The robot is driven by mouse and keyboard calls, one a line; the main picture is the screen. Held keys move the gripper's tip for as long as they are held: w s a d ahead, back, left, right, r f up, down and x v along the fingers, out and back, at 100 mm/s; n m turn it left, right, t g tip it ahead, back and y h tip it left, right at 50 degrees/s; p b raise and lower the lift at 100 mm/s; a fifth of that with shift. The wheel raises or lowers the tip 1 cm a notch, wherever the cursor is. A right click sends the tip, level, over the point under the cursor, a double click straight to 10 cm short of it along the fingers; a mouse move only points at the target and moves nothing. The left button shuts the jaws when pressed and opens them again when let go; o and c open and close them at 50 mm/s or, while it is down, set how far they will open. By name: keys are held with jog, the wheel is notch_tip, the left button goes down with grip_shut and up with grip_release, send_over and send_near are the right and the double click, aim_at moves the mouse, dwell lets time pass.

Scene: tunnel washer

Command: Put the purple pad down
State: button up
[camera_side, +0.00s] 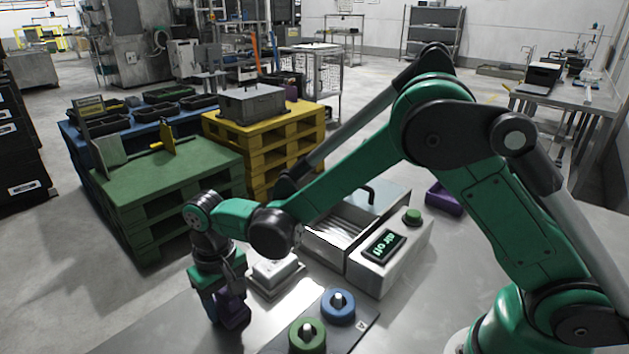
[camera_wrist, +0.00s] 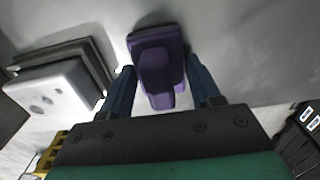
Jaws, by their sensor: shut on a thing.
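The purple pad (camera_side: 232,312) is low at the bottom left of the metal table in the side view. My gripper (camera_side: 226,296) points down and is shut on it. In the wrist view the pad (camera_wrist: 157,62) lies between the two blue fingers of my gripper (camera_wrist: 160,78), with its narrower end toward the palm. The pad is close to the grey surface; whether it touches is hard to tell. My gripper partly hides the pad in the side view.
A white block on a base (camera_side: 277,272) stands close to the pad. Pegs carry a blue ring (camera_side: 338,307) and a green ring (camera_side: 307,337). A white machine (camera_side: 380,262) with a green button and a display stands behind. Another purple object (camera_side: 444,198) lies beyond it. Green pallets (camera_side: 165,185) stand left.

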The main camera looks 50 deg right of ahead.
aim_at(224, 291)
jog(key=o, duration=1.2)
jog(key=shift+f, duration=0.15)
jog(key=shift+o, duration=0.2)
notch_tip(224, 291, up, 12)
jog(key=s+d+r+t, duration=0.1)
jog(key=s+d+t, duration=0.6)
jog(key=s+d, duration=0.3)
jog(key=d, duration=0.4)
jog(key=shift+r, duration=0.2)
